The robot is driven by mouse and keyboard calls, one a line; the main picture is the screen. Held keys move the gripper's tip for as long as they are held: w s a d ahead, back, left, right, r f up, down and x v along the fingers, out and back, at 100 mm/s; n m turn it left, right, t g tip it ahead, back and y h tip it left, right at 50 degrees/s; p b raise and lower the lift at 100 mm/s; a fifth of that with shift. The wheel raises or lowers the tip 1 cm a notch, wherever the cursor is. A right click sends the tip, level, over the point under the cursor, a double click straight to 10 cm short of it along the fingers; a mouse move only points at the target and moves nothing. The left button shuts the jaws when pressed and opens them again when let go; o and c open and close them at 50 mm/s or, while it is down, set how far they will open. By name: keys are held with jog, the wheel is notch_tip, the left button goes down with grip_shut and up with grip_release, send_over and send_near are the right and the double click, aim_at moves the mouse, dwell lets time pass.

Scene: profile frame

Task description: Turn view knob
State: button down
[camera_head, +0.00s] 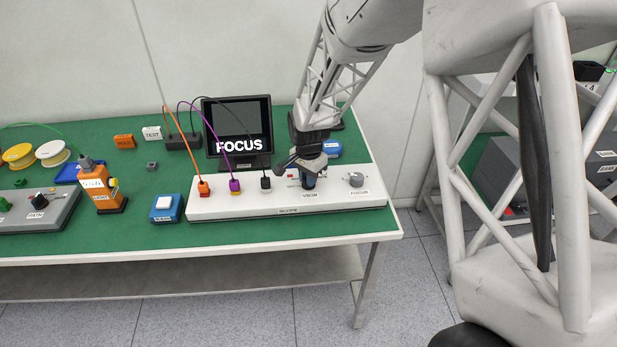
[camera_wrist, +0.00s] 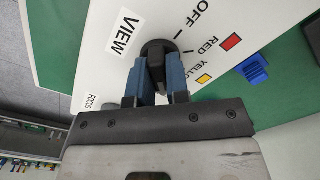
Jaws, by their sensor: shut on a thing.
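The view knob (camera_wrist: 154,49) is a black knob on the white scope panel (camera_head: 270,204), beside the printed label VIEW. In the wrist view its surrounding marks read OFF, RED with a red square, and YELLOW with a yellow square. My gripper (camera_wrist: 157,72) has its two blue fingers on either side of the knob's grip and is shut on it. In the head view my gripper (camera_head: 309,178) comes down from above over the VIEW label and hides most of the knob. The scope screen (camera_head: 238,128) behind the panel shows the word FOCUS in white.
The focus knob (camera_head: 356,179) is grey and sits right of my gripper. Orange, purple and black plugs (camera_head: 265,182) with cables stand to the left. A blue block (camera_head: 332,149) lies behind. An orange tester (camera_head: 103,187) and a blue button box (camera_head: 166,208) stand further left.

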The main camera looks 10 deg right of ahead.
jog(key=shift+r, duration=0.1)
jog(key=c, duration=1.1)
grip_release()
jog(key=shift+r, duration=3.85)
